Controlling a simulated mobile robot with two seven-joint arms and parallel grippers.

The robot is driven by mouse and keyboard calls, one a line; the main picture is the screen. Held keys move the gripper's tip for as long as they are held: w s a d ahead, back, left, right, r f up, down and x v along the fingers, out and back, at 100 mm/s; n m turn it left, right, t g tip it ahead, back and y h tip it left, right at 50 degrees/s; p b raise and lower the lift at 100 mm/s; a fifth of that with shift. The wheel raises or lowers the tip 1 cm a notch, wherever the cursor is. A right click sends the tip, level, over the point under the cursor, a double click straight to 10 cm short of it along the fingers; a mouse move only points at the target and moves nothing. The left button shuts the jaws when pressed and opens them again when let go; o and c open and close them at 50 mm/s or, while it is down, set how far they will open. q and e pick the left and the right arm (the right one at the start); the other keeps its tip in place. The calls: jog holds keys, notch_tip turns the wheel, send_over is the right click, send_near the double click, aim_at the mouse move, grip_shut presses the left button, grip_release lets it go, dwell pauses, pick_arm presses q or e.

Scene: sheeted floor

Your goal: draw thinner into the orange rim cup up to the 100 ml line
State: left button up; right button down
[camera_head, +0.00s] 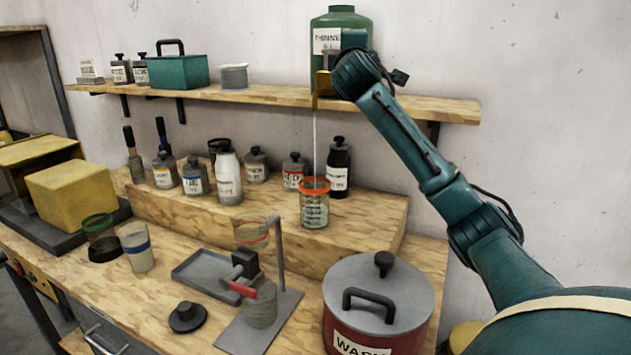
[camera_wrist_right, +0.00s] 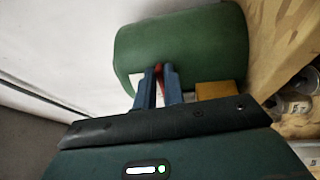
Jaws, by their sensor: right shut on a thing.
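The green thinner container (camera_head: 341,22) stands on the wall shelf, with a brass-coloured tap (camera_head: 322,84) at its front. A thin pale stream (camera_head: 315,140) falls from the tap into the orange rim cup (camera_head: 314,203). The cup is clear, upright and marked with dark lines; its exact liquid level is too small to read. In the wrist view my right gripper (camera_wrist_right: 158,72) is shut on a small red part (camera_wrist_right: 160,78) in front of the green container (camera_wrist_right: 185,50), apparently the tap lever. My left gripper is in neither view.
Several labelled bottles (camera_head: 228,178) stand on the wooden riser left of the cup, and a dark bottle (camera_head: 339,168) stands close behind it. A red wash pot (camera_head: 378,300) and a grey stand (camera_head: 278,255) are in front. My right arm crosses the right side.

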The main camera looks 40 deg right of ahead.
jog(key=shift+a+r+m+g+h+p, duration=0.15)
jog(key=shift+r+m+g+h+p, duration=0.3)
jog(key=shift+m+g+h, duration=0.45)
jog(key=shift+w+a+f+m+g+h+p, duration=0.2)
jog(key=shift+a+m+g+h+p, duration=0.1)
jog(key=shift+m+g+h+p, duration=0.4)
